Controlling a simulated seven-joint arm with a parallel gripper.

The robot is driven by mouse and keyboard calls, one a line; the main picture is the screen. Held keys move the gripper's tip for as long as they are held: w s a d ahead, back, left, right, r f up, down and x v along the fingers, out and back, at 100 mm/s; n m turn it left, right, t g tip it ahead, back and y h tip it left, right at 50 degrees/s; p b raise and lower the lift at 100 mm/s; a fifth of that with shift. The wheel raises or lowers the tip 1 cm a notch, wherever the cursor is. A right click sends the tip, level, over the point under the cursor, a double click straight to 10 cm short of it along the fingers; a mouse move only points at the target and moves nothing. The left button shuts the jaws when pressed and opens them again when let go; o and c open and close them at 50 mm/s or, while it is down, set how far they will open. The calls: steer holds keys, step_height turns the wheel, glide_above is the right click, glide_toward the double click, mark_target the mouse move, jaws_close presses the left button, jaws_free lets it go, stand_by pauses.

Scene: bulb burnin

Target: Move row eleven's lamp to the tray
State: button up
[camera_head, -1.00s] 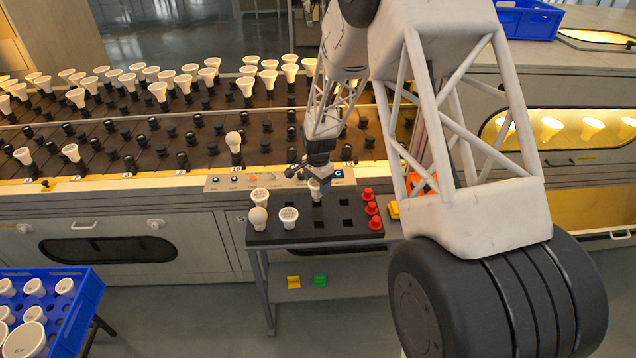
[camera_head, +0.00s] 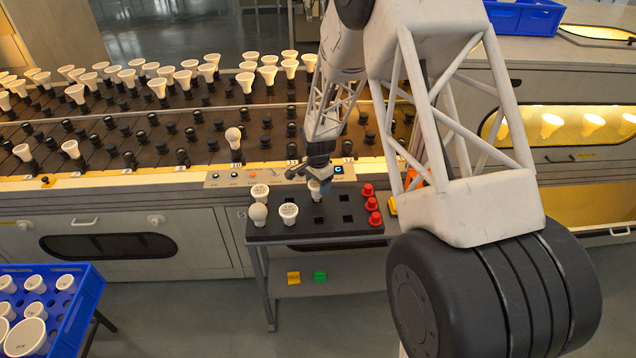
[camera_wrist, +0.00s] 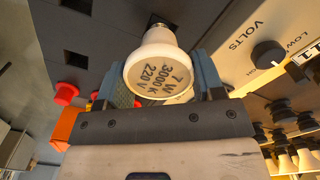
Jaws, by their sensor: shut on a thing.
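My gripper (camera_head: 315,184) is shut on a white lamp (camera_head: 314,190) above the dark tray (camera_head: 335,229). In the wrist view the lamp (camera_wrist: 162,68) sits between the two fingers, its face marked 7 W, 3000 K, 220 V. Its base points toward the tray's dark surface; whether it touches a socket cannot be told. Three other lamps stand at the tray's left: a back one (camera_head: 260,191), a round-topped one (camera_head: 258,214) and a front one (camera_head: 289,213). The number of the row the held lamp came from cannot be read.
Red caps (camera_head: 372,204) line the tray's right side, beside empty square holes (camera_head: 347,219). The burn-in rack (camera_head: 110,140) with many lamps and sockets stands behind, past a control panel (camera_head: 255,176). A blue crate (camera_head: 85,305) of lamps is at lower left.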

steer(key=shift+f, duration=0.85)
steer(key=o, duration=1)
steer(key=shift+r, duration=0.1)
steer(key=shift+r, duration=3.8)
